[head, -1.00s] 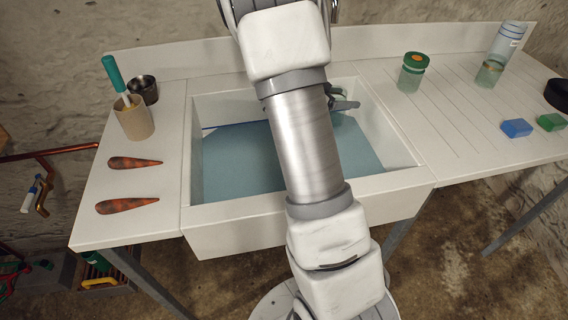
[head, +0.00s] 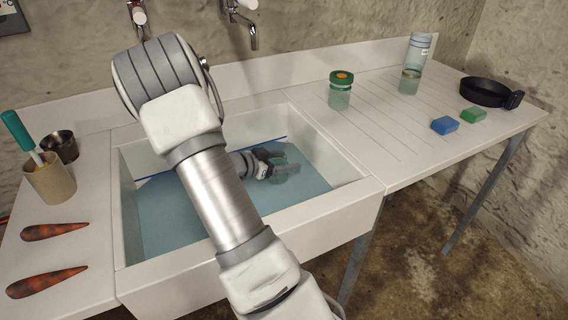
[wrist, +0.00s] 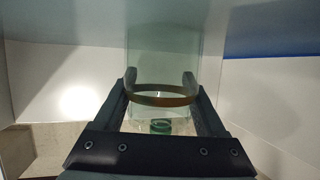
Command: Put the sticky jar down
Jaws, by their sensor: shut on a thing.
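My gripper (head: 280,166) is inside the white sink (head: 330,205), low over the blue-green water or basin floor (head: 160,215). It is shut on a clear greenish glass jar (head: 290,179), which is small and partly hidden by the fingers in the head view. In the wrist view the jar (wrist: 162,60) stands between the two fingertips (wrist: 160,82), with an amber-brown band (wrist: 160,100) around it at finger height. A green ring (wrist: 160,127) shows below the band. I cannot tell whether the jar touches the bottom.
On the ribbed drainboard at right stand a green-lidded jar (head: 340,90) and another glass jar (head: 409,82). A blue sponge (head: 444,125), a green sponge (head: 473,115) and a black pan (head: 484,92) lie further right. A brown cup (head: 50,180) stands at left. Sink walls surround my gripper.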

